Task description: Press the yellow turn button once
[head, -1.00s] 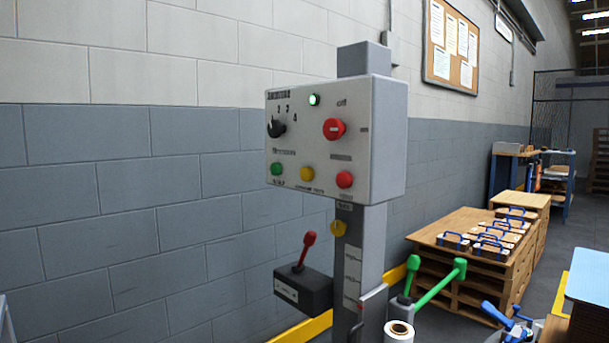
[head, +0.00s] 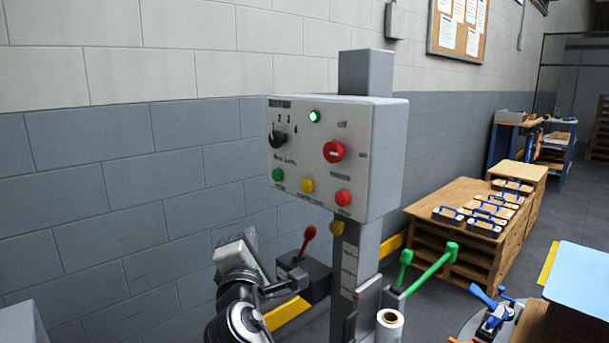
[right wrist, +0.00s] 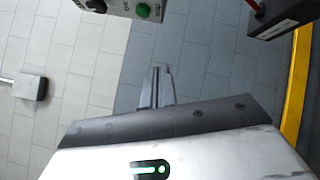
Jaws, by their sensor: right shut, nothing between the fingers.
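The yellow button (head: 308,186) sits in the bottom row of the grey control panel (head: 375,150), between a green button (head: 278,175) and a red button (head: 343,198). My right gripper (head: 250,236) is below and left of the panel, apart from it. In the right wrist view its fingers (right wrist: 157,86) are shut and empty, with the wall behind them. That view shows the green button (right wrist: 143,10) at the top edge, but not the yellow one. My left gripper is not in view.
The panel also bears a black knob (head: 278,139), a lit green lamp (head: 314,116) and a larger red button (head: 334,151). A dark box with a red lever (head: 308,240) is below the panel. Green handles (head: 435,268) stand to the right. Free space lies before the panel.

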